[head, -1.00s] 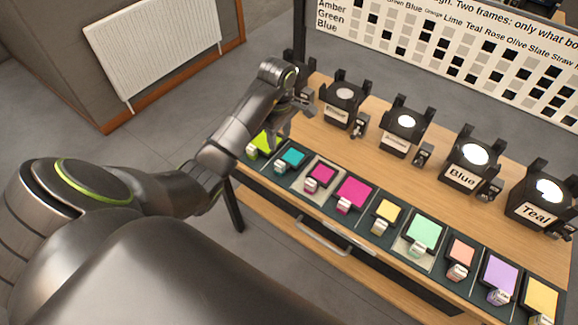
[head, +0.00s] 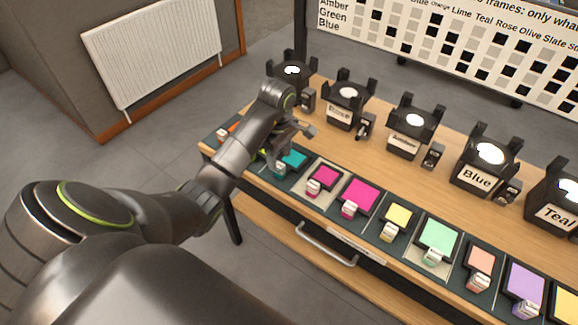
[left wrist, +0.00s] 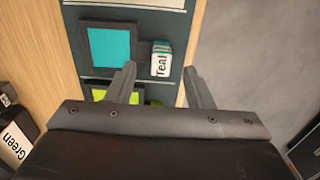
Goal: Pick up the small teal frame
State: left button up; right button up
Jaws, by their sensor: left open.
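The small teal frame (head: 294,159) lies in the row of coloured frames on the table's front strip, partly covered by my left gripper in the head view. In the left wrist view it is a teal square in a dark border (left wrist: 110,47), with a white tab marked "Teal" (left wrist: 161,62) on its right side. My left gripper (left wrist: 159,72) is open and empty. Its fingertips appear on either side of the tab's lower end in that view, but I cannot tell the height gap. My right gripper is not in view.
A lime frame (left wrist: 103,95) lies beside the teal one, partly behind a finger. A magenta frame (head: 324,179) lies on the other side, with more frames to the right. Black lamp stands (head: 345,100) line the table's back. A drawer handle (head: 327,245) projects at the front.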

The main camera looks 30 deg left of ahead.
aim_at(279, 165)
pick_arm(q)
notch_tip(279, 165, down, 4)
jog(key=shift+s+r+b, duration=0.1)
jog(key=shift+r+b, duration=0.1)
jog(key=shift+b, duration=0.7)
jog(key=shift+f, duration=0.25)
grip_shut()
